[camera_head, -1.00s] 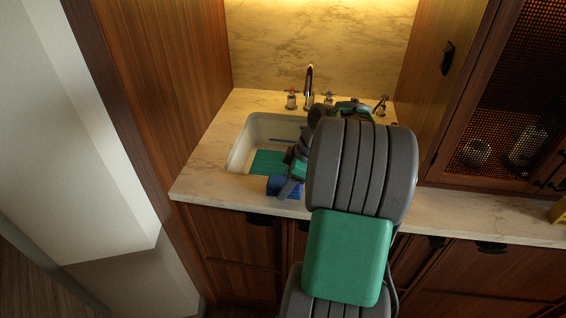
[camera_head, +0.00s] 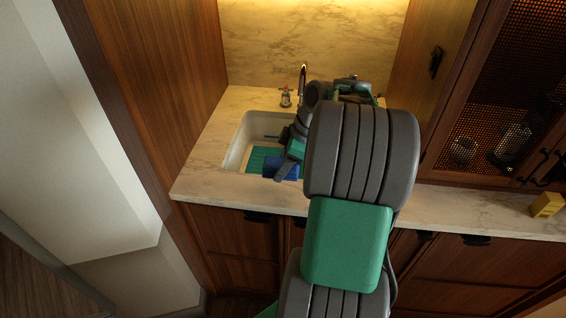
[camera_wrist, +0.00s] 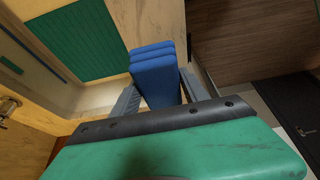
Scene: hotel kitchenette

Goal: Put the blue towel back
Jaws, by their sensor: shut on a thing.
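The blue towel (camera_head: 276,167) is a small folded bundle. In the head view it shows over the front part of the sink, in front of a green ribbed mat. My gripper (camera_head: 287,170) is shut on it, though my arm hides part of the hold. In the wrist view the folded layers of the blue towel (camera_wrist: 154,72) stand out between the two grey fingers of my gripper (camera_wrist: 158,92). The green ribbed mat (camera_wrist: 75,42) lies to the upper left there. I cannot tell whether the towel touches anything below.
The pale sink (camera_head: 236,150) is set in a marble counter (camera_head: 205,165) with a metal faucet (camera_head: 303,80) behind it. A wooden side panel stands close on the left. A yellow block (camera_head: 546,204) sits on the counter at far right. The counter left of the sink is clear.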

